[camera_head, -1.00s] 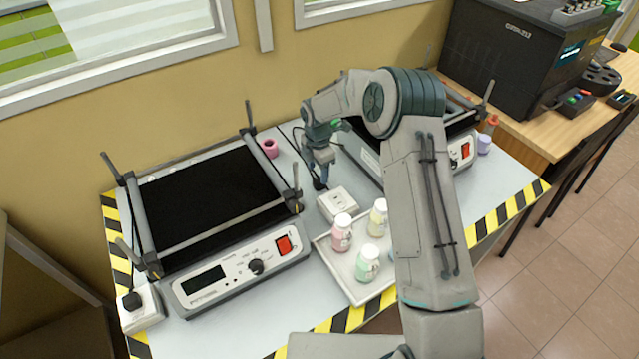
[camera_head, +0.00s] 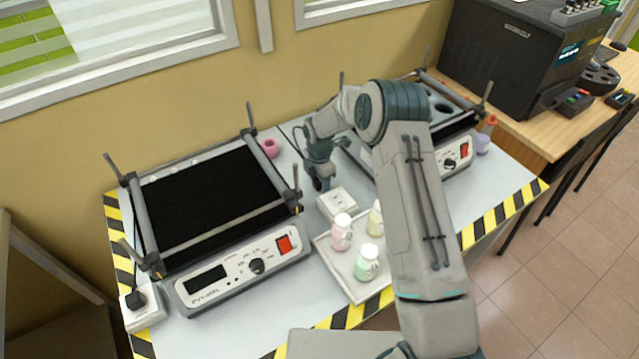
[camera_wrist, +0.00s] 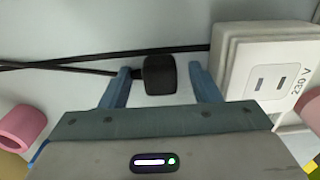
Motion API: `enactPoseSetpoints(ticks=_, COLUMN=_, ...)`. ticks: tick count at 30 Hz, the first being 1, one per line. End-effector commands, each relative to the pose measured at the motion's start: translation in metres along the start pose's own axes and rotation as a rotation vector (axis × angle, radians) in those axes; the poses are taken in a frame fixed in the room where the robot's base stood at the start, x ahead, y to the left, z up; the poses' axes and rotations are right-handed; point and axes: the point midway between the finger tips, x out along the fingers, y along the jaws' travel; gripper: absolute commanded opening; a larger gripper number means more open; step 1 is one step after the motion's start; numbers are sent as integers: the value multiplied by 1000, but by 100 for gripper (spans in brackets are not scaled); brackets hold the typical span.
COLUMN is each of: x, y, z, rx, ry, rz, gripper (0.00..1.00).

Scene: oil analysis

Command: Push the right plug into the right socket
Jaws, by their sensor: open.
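The right plug (camera_wrist: 160,75) is a small black block lying on the table, with a black cable running left from it in the wrist view. My gripper (camera_wrist: 161,90) is open, with one blue finger on each side of the plug and visible gaps between. The right socket (camera_wrist: 268,75) is a white box with two slots marked 230 V, just right of my right finger. In the head view the socket (camera_head: 337,203) stands in front of my gripper (camera_head: 321,183), between the two heating devices. The plug is mostly hidden there by the fingers.
A tray (camera_head: 350,277) with several small bottles lies in front of the socket. The left device (camera_head: 215,215) and right device (camera_head: 455,150) flank the gripper. A pink ring (camera_head: 270,148) stands behind. Another socket (camera_head: 143,312) with a black plug sits at the left corner.

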Motion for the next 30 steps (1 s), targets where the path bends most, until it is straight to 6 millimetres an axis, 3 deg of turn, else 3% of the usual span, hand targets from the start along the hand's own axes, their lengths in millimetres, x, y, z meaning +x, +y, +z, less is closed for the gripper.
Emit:
enactPoseSetpoints(ticks=2, x=0, y=0, z=0, rx=0, ry=0, rz=0, gripper=56)
enactPoseSetpoints(ticks=7, x=0, y=0, z=0, rx=0, ry=0, rz=0, gripper=10)
enactPoseSetpoints(ticks=20, x=-6, y=0, z=0, rx=1, ry=-1, rz=1, gripper=10)
enactPoseSetpoints(ticks=23, x=-14, y=0, z=1, rx=1, ry=-1, rz=2, gripper=10)
enactPoseSetpoints(ticks=28, x=-44, y=1, z=1, rx=1, ry=-2, rz=5, gripper=10)
enactPoseSetpoints(ticks=30, x=-51, y=-15, z=12, rx=6, ry=-2, rz=1, gripper=10)
